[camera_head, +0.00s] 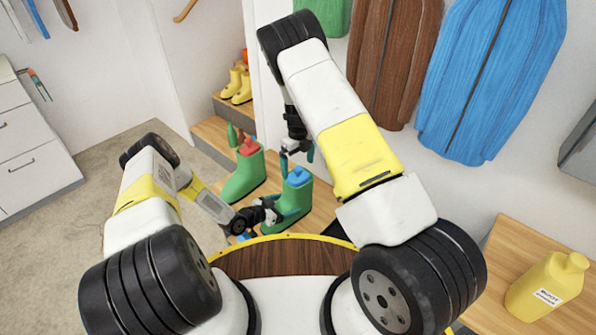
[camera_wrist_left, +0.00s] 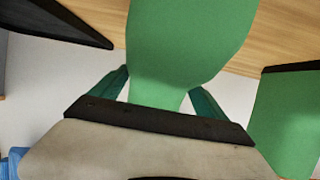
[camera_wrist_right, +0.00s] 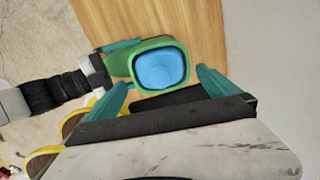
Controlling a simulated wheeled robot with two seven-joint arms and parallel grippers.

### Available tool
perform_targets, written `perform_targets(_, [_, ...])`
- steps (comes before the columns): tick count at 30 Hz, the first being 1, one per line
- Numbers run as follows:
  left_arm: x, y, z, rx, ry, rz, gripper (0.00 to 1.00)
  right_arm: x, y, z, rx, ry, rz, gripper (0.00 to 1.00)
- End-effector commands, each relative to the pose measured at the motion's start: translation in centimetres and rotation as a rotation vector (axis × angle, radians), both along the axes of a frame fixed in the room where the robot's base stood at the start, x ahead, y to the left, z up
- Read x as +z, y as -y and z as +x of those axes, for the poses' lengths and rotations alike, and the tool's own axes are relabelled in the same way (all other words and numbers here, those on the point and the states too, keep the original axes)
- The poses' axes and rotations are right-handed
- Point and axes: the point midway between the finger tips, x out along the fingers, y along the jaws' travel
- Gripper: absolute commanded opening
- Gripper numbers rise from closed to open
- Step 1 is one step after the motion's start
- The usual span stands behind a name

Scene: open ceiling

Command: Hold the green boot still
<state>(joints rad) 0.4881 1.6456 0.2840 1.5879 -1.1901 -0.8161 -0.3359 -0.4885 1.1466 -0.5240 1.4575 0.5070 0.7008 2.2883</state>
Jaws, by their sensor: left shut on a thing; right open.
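The green boot (camera_head: 292,203) with a blue piece (camera_head: 300,176) in its top stands upright on a wooden bench. My left gripper (camera_head: 274,212) is shut on this boot from the side. In the left wrist view the boot (camera_wrist_left: 185,45) fills the space between the teal fingers. My right gripper (camera_head: 297,158) is open above the boot's top, fingers pointing down. In the right wrist view the boot's opening (camera_wrist_right: 178,48) and the blue piece (camera_wrist_right: 158,70) show between and beyond its fingers. I cannot tell whether those fingers touch anything.
A second green boot (camera_head: 243,178) with a red piece in its top stands left of the held one. Yellow boots (camera_head: 238,85) stand on a step behind. Coats (camera_head: 490,80) hang on the wall. A yellow bottle (camera_head: 548,287) stands on a wooden surface at right.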

Motion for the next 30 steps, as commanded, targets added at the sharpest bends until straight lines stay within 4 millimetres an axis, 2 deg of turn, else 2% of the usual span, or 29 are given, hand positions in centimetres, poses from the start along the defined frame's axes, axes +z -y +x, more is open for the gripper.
perform_targets(1, [0.0, 0.0, 0.0, 0.001, 0.0, 0.0, 0.22, 1.3, 0.0, 0.1, 0.0, 0.004, 0.0, 1.0])
perform_targets(6, [0.0, 0.0, 0.0, 0.001, 0.0, 0.0, 0.22, 4.9, 0.0, 0.1, -0.001, 0.003, 0.001, 1.0])
perform_targets(12, [0.0, 0.0, 0.0, 0.001, 0.0, 0.0, 0.22, 7.6, 0.0, 0.1, 0.0, 0.001, 0.0, 1.0])
perform_targets(16, [0.0, 0.0, 0.0, 0.001, 0.0, 0.0, 0.22, 8.2, 0.0, 0.0, 0.0, 0.0, 0.0, 1.0])
perform_targets(24, [0.0, 0.0, 0.0, 0.001, 0.0, 0.0, 0.22, 8.3, 0.0, 0.0, -0.001, 0.0, 0.0, 1.0])
perform_targets(25, [0.0, 0.0, 0.0, 0.001, 0.0, 0.0, 0.91, 8.3, 0.0, 0.0, -0.001, 0.0, 0.0, 1.0])
perform_targets(27, [0.0, 0.0, 0.0, 0.001, 0.0, 0.0, 1.0, 8.3, 0.0, 0.0, -0.001, 0.0, 0.0, 1.0])
perform_targets(30, [0.0, 0.0, 0.0, 0.001, 0.0, 0.0, 1.0, 8.3, 0.0, 0.0, -0.001, 0.0, 0.0, 1.0])
